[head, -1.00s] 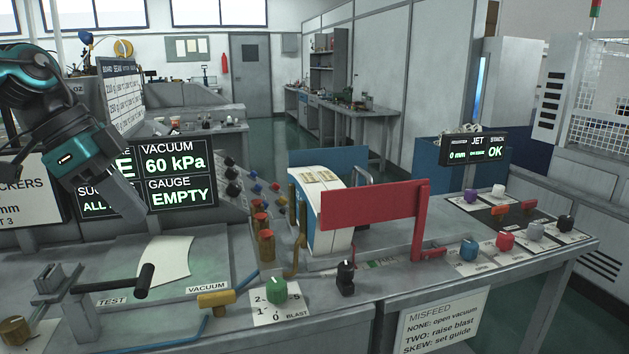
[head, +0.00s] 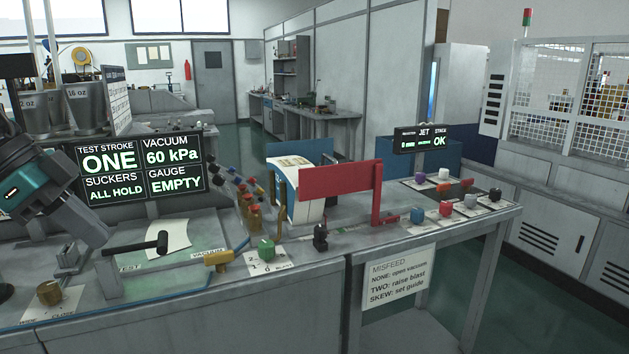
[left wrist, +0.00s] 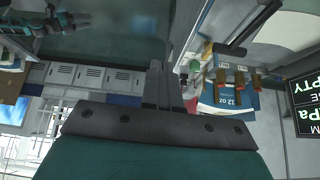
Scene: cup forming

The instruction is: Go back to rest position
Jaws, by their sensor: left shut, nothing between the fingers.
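My left gripper (head: 85,222) is at the left edge of the head view, pointing down and right over the left end of the bench (head: 190,300). Its grey fingers are together and empty, and they also show in the left wrist view (left wrist: 160,88). A black-handled lever (head: 150,244) and a white sheet (head: 168,240) are just to the right of the gripper; I see no contact with the lever. My right gripper does not show in the head view.
The status screen (head: 140,172) stands behind the gripper. Metal cups (head: 90,108) stand at back left.

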